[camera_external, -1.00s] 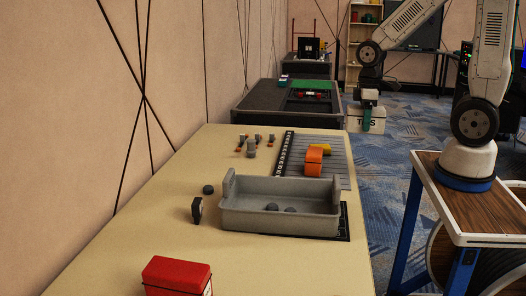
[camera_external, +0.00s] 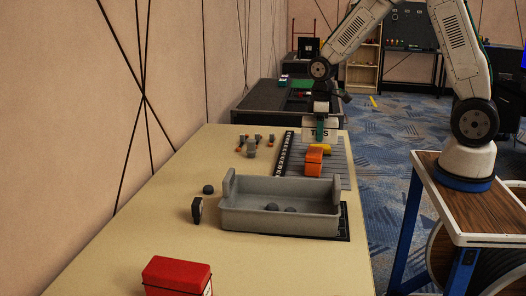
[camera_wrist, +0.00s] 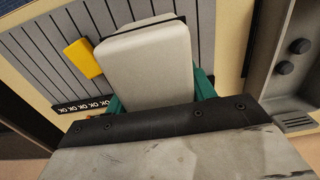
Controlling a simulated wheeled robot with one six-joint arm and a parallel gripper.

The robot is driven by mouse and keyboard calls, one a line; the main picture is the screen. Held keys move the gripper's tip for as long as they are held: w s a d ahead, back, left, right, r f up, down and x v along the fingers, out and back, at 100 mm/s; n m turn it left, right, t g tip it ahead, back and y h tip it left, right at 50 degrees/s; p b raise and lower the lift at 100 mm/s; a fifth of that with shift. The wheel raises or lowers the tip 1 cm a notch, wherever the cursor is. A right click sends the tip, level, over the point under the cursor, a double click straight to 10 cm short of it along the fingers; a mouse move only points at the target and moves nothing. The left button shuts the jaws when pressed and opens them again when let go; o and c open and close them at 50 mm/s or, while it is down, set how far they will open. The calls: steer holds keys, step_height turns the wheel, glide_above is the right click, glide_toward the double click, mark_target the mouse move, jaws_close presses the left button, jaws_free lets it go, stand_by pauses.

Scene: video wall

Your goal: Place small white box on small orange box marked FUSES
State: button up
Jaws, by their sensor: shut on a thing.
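The box is above the far part of the grey slatted mat, behind the orange box in the external view. The orange box (camera_external: 314,162) sits on the mat; no FUSES marking is readable. I cannot make out the orange box in the wrist view; the white box may hide it.
A yellow piece (camera_external: 325,149) lies behind the orange box; it also shows in the wrist view (camera_wrist: 80,58). A grey tray (camera_external: 275,222) with dark round pieces stands nearer. A red box (camera_external: 177,277) is at the front. Several small parts (camera_external: 252,148) are left of the mat.

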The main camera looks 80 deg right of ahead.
mark_target(315, 139)
steer(key=shift+w+d, duration=0.15)
steer(key=shift+w, duration=0.4)
steer(key=shift+w+f, duration=0.1)
steer(key=shift+f, duration=1.7)
steer(key=shift+f, duration=0.1)
steer(key=o, duration=1.1)
